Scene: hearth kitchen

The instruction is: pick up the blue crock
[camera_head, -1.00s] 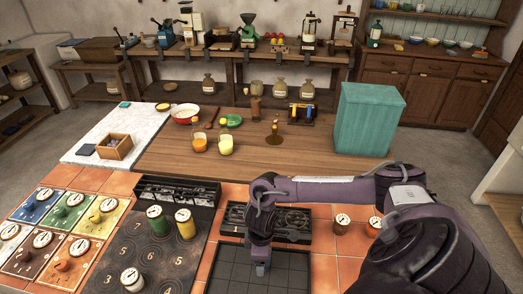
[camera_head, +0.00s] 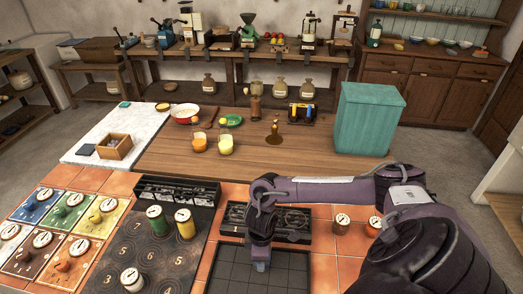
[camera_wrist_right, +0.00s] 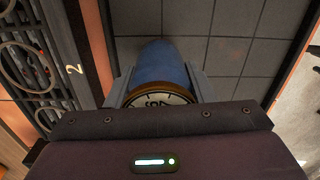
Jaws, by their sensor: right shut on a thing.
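The blue crock (camera_wrist_right: 162,65) is between the fingers of my right gripper (camera_wrist_right: 160,88) in the right wrist view. Its pale round lid with dark markings faces the camera, partly hidden by the gripper body. My right gripper is shut on the crock. In the head view the right gripper (camera_head: 260,266) points down over the dark gridded tray (camera_head: 292,275), where the crock is mostly hidden by the gripper. I cannot tell whether the crock touches the tray. My left gripper is not in view.
A green crock (camera_head: 157,220), a yellow crock (camera_head: 186,228) and a pale crock (camera_head: 132,281) stand on the dark numbered board (camera_head: 155,255).

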